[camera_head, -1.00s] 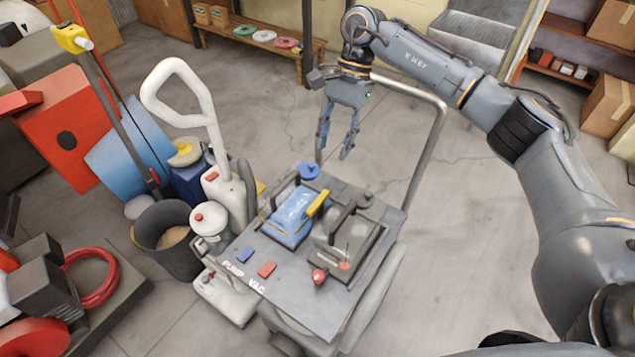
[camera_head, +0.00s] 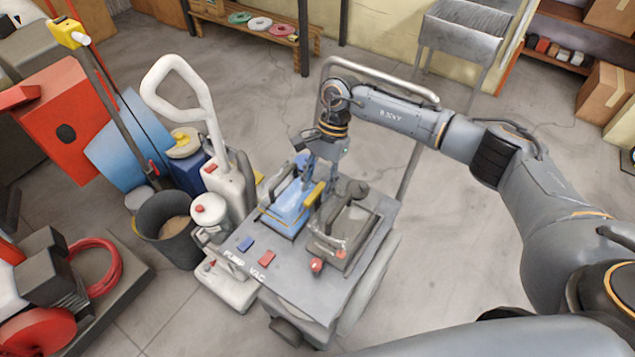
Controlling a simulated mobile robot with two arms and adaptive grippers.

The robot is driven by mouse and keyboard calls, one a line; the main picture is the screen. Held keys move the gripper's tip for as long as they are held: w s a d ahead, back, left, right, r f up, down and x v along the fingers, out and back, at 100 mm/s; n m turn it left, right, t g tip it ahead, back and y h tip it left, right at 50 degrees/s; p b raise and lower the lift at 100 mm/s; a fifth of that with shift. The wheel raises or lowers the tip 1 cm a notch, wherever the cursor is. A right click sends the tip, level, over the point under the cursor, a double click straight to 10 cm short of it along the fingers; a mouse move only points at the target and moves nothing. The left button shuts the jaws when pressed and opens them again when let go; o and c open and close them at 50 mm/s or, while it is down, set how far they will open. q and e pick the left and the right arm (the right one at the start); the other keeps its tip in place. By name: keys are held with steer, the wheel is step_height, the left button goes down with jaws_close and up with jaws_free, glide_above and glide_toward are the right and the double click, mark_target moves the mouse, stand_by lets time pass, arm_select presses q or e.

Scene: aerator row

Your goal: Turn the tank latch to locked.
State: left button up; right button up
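A blue tank (camera_head: 287,210) sits on the grey cart top (camera_head: 285,272), left of a dark grey tank (camera_head: 342,235). A yellow latch lever (camera_head: 313,196) stands at the right edge of the blue tank. My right gripper (camera_head: 318,188) points down over the back of the cart, with its fingers close around or beside the yellow lever. The fingers look apart; contact with the lever cannot be told. The gripper partly hides a blue knob (camera_head: 301,159) behind the tank. My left gripper is not in view.
A dark handle (camera_head: 356,190) rises from the grey tank, and a red knob (camera_head: 316,265) is at its front. Blue and red switches marked PUMP and VAC are at the cart's front left. A metal push rail stands behind. A white upright machine (camera_head: 225,185) and bucket crowd the left.

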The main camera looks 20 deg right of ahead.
steer(key=shift+c, duration=0.9)
jaws_close()
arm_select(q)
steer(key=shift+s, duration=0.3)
